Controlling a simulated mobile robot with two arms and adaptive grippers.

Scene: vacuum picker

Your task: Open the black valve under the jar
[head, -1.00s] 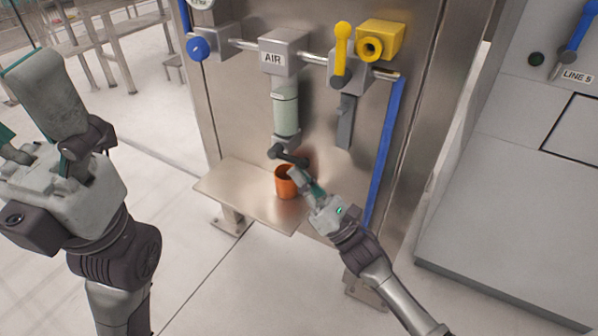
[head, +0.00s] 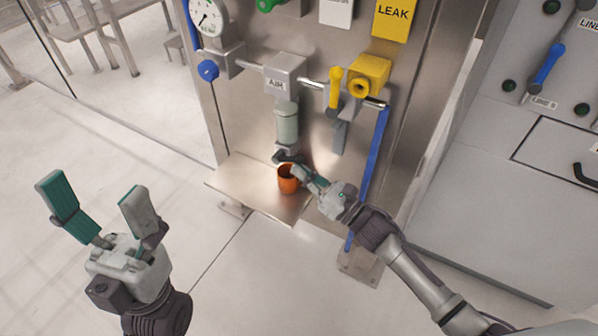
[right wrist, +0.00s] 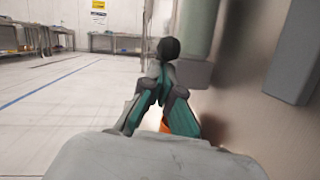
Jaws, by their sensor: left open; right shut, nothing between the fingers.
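The pale green jar (head: 286,124) hangs under the AIR block (head: 284,76) on the steel panel. The black valve (head: 286,157) sits just below the jar; its round dark end (right wrist: 168,48) shows in the right wrist view. My right gripper (head: 301,172) is shut and empty, close below the valve and beside the orange cup (head: 288,184). In the right wrist view its fingertips (right wrist: 163,88) meet just under the dark end; I cannot tell whether they touch it. My left gripper (head: 96,200) is open and empty, far to the left of the panel.
The cup stands on a steel shelf (head: 235,185). Open floor lies left of the shelf.

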